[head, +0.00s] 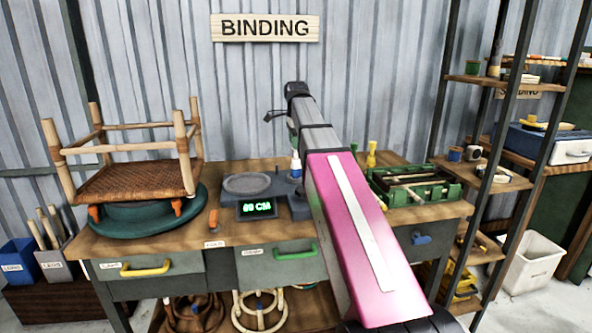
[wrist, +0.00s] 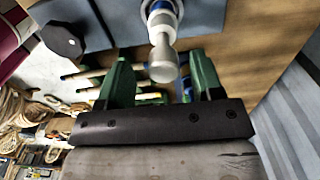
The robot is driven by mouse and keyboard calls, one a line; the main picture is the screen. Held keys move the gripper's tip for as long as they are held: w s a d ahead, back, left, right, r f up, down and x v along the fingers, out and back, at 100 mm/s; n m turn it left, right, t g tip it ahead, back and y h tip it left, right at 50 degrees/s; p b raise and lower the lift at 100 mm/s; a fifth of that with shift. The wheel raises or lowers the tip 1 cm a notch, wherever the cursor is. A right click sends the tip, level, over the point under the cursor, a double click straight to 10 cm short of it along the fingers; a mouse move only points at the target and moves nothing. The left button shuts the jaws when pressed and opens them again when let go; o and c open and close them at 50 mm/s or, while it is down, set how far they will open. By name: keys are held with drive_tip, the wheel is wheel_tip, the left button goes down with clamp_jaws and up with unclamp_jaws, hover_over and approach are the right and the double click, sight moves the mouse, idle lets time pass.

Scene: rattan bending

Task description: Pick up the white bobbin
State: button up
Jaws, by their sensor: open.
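My gripper (wrist: 158,68) is open, with one green finger on each side of the bobbin in that view. I see no finger touching it, and how far along the fingers it lies is hard to tell. In the head view my pink arm reaches over the bench, and the fingers cannot be made out there.
The grey scale (head: 247,186) with a lit display is close to the bobbin. A yellow bobbin (head: 371,155) and a green tool tray (head: 446,196) are right of my arm. A woven stool (head: 135,182) sits on a green turntable (head: 128,221) at left. A shelf rack stands at right.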

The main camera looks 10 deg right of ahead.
sight(296, 152)
drive_tip(key=f, duration=0.4)
drive_tip(key=shift+w+f, duration=0.2)
drive_tip(key=shift+c, duration=0.2)
clamp_jaws()
